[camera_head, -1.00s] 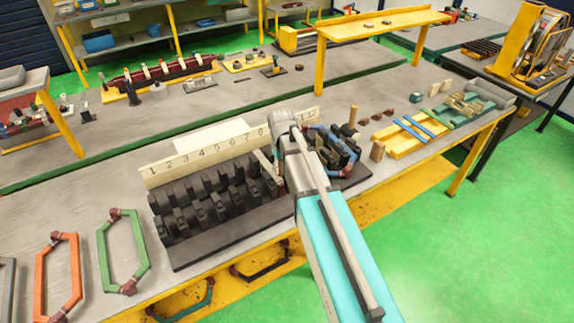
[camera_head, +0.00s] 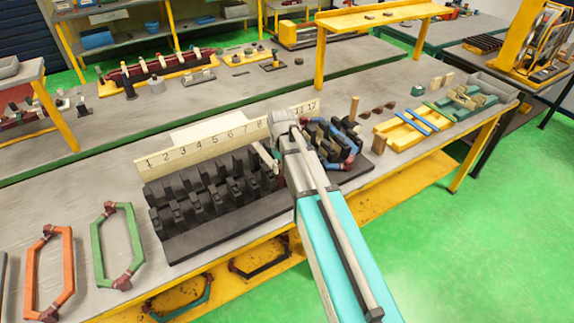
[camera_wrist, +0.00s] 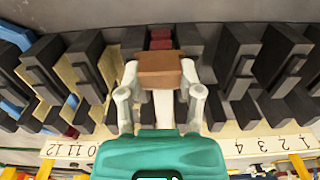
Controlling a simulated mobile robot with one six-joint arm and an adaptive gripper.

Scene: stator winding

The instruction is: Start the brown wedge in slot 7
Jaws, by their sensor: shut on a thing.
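My gripper (camera_wrist: 160,80) is shut on a brown wedge (camera_wrist: 159,66), which shows as a short brown block between the two pale fingertips in the wrist view. The wedge is over the dark stator block (camera_head: 205,205), in line with a gap between teeth. I cannot tell whether its end touches the slot. In the head view my arm hides the fingertips and wedge, with its wrist by the strip just right of the number 8. The number strip (camera_head: 195,152) runs behind the block. In the wrist view my gripper covers its middle numbers, so slot 7's label is hidden there.
Coils sit in the block's right-hand slots (camera_head: 340,140). Green (camera_head: 95,250) and orange (camera_head: 37,265) coils lie at the left. A yellow tray (camera_head: 388,138) and small brown pieces (camera_head: 377,108) are to the right. The bench behind the strip is mostly clear.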

